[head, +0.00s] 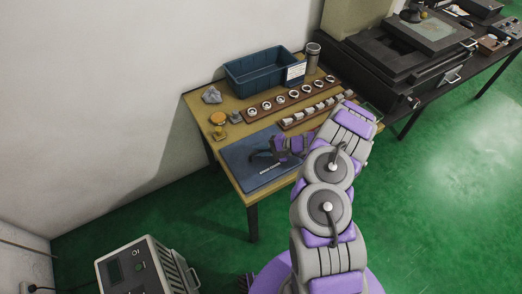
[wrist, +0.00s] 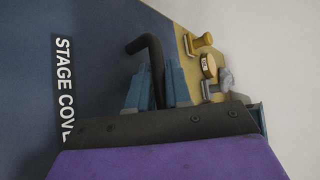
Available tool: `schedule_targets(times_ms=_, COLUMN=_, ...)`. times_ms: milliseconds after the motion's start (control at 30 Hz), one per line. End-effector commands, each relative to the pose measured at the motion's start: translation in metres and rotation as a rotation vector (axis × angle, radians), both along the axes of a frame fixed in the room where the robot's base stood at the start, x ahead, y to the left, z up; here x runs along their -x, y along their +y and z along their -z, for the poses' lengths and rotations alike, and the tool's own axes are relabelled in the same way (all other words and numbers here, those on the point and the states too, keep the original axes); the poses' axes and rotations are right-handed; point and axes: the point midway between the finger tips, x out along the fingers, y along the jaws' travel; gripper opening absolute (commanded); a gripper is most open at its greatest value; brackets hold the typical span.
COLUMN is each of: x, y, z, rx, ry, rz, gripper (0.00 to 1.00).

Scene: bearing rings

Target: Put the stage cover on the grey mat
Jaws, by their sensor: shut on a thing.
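The blue-grey mat (head: 238,158) lies on the front left of the wooden table. It carries a white-lettered black label reading STAGE COVER, cut off in the wrist view (wrist: 64,85). My gripper (head: 273,150) is low over the mat. In the wrist view its blue-grey fingers (wrist: 157,88) are shut on a black bent bar (wrist: 150,52), which sticks out past them. I cannot tell whether this bar belongs to the stage cover. No separate cover is clear, and my gripper hides what is below.
A dark machine (head: 400,60) stands at right. The mat's left part is clear.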

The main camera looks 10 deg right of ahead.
Motion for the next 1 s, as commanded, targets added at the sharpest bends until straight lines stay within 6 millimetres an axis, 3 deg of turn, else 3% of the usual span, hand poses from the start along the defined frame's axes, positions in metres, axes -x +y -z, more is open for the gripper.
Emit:
schedule_targets(times_ms=167, x=-0.001, y=-0.003, z=0.0, rx=-0.003, ry=-0.001, rz=0.002, gripper=0.0)
schedule_targets(times_ms=200, x=0.0, y=-0.003, z=0.0, rx=-0.003, ry=-0.001, rz=0.002, gripper=0.22)
schedule_targets(times_ms=433, x=0.0, y=-0.003, z=0.0, rx=-0.002, ry=0.0, rz=0.001, gripper=0.44)
schedule_targets(times_ms=767, x=0.001, y=-0.003, z=-0.001, rx=-0.001, ry=0.003, rz=0.0, gripper=0.44)
schedule_targets(times_ms=1000, x=0.014, y=-0.037, z=-0.018, rx=-0.003, ry=0.001, rz=0.006, gripper=0.44)
